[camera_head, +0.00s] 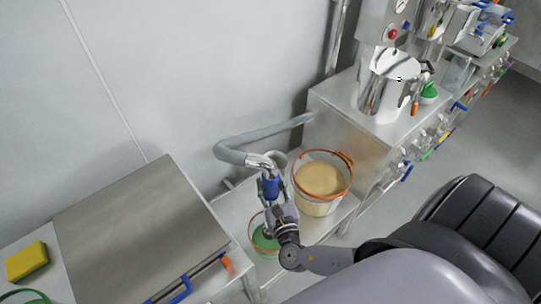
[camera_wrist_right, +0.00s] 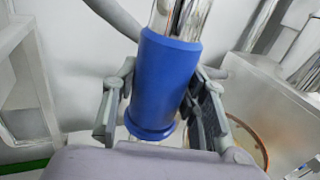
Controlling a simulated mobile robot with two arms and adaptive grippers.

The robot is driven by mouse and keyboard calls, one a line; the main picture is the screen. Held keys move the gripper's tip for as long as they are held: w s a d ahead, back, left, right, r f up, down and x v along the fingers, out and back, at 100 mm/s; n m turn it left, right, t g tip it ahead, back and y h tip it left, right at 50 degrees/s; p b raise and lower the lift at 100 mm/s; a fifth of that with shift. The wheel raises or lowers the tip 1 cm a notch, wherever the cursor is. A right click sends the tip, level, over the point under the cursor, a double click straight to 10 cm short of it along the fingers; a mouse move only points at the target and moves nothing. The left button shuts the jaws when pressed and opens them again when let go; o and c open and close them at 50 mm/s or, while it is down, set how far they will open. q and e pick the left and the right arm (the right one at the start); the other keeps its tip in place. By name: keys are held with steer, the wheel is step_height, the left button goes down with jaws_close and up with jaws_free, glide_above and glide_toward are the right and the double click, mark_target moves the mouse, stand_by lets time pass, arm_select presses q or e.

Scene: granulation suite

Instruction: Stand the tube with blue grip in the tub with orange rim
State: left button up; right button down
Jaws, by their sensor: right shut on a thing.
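The tube with blue grip is a shiny metal tube with a blue sleeve (camera_head: 271,187), joined at its top to a grey hose. My right gripper (camera_head: 271,193) is shut around the blue grip, which also shows between the fingers in the right wrist view (camera_wrist_right: 165,85). The tube's lower end is hidden by my gripper and wrist. The tub with orange rim (camera_head: 318,206) holds tan powder and stands just right of my gripper. Part of its rim shows at the right in the wrist view (camera_wrist_right: 258,143). My left gripper is not in view.
A green container with an orange hoop (camera_head: 264,241) is below my right wrist, partly hidden. The grey hose (camera_head: 265,136) bends from the steel cabinet (camera_head: 345,135). A steel-topped bench (camera_head: 130,225) with a yellow sponge (camera_head: 27,262) stands left.

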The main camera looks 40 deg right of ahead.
mark_target(272, 204)
steer(key=shift+f+b, duration=3.3)
steer(key=shift+f, duration=0.75)
steer(key=c, duration=1.3)
jaws_free()
steer(key=o, duration=0.4)
steer(key=shift+f, duration=0.1)
steer(key=shift+s, duration=0.15)
steer(key=v, duration=1.2)
